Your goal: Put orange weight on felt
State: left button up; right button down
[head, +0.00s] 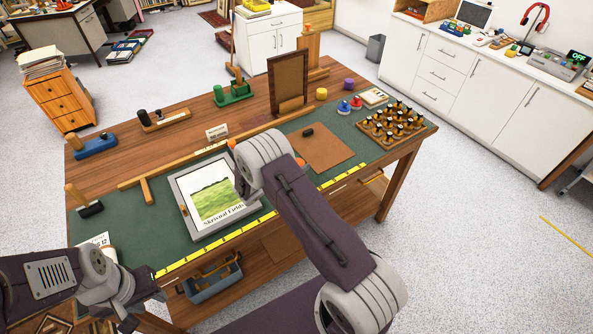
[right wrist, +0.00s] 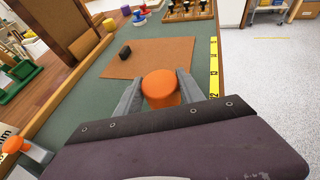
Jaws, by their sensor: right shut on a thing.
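My right gripper (right wrist: 158,82) is shut on an orange weight (right wrist: 162,90), a rounded orange piece between its two grey fingers in the right wrist view. In the head view my right arm hides most of this gripper. The weight is in front of the near edge of a brown square sheet (head: 322,150), which may be the felt; it also shows in the right wrist view (right wrist: 150,60). I cannot tell whether the weight touches the green bench mat (head: 345,128). My left gripper (head: 130,312) is at the lower left of the head view, its fingers unclear.
A small black block (head: 308,132) lies on the brown sheet. A framed print (head: 213,195) lies left of my right arm. An upright brown frame (head: 288,80) stands behind the sheet. A rack of several dark-topped stamps (head: 390,125) is to the right. A yellow ruler (head: 215,243) runs along the front.

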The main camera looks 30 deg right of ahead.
jog(key=shift+w+d+f, duration=0.1)
jog(key=shift+w+d, duration=0.05)
notch_tip(320, 180, down, 4)
jog(key=shift+r, duration=0.2)
jog(key=shift+f, duration=0.3)
jog(key=c, duration=0.7)
grip_release()
